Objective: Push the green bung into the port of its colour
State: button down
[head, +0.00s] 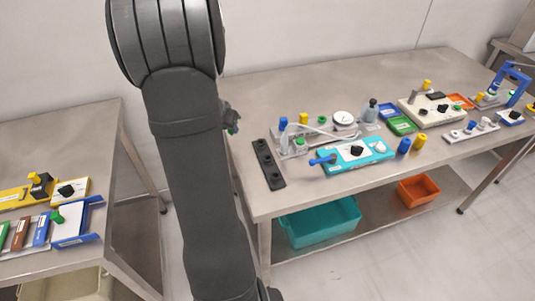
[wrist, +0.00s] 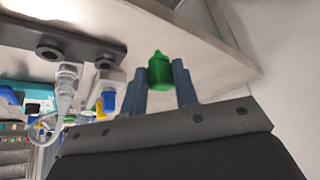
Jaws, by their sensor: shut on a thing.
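My gripper (wrist: 160,85) is shut on the green bung (wrist: 160,70) in the wrist view. The bung sits between the two blue-grey fingers, its narrower end pointing up in the picture. In the head view my gripper (head: 231,118) is beside my arm, with a bit of the green bung (head: 232,129) showing, left of the right table. A clear fixture with green (head: 299,142) and blue (head: 283,123) parts stands on that table, to the right of the gripper. I cannot tell which opening is the green port.
A dark strip with several holes (head: 262,150) lies near the table's left end. A teal panel (head: 336,164) with a black knob is to its right. Bottles, trays and fixtures crowd the table (head: 330,193). Another table (head: 85,135) stands left; a floor gap separates them.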

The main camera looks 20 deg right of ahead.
jog(key=shift+w+d+r+n+t+y, duration=0.15)
jog(key=shift+w+r+n+t+y, duration=0.2)
jog(key=shift+w+n, duration=0.45)
jog(key=s+d+r+m, duration=0.1)
jog(key=d+r, duration=0.2)
jog(key=d, duration=1.3)
jog(key=s+d+r+m, duration=0.1)
jog(key=s+d+r, duration=0.15)
jog(key=d, duration=1.35)
jog(key=shift+g+h, duration=0.45)
jog(key=shift+w+d+f, duration=0.1)
jog(key=shift+w+f, duration=0.1)
jog(key=shift+f, duration=1.15)
jog(key=shift+w+d+f, duration=0.1)
jog(key=shift+w+f, duration=0.1)
jog(key=shift+f, duration=1.1)
jog(key=c, duration=1.6)
grip_release()
jog(key=shift+c, duration=0.2)
grip_shut()
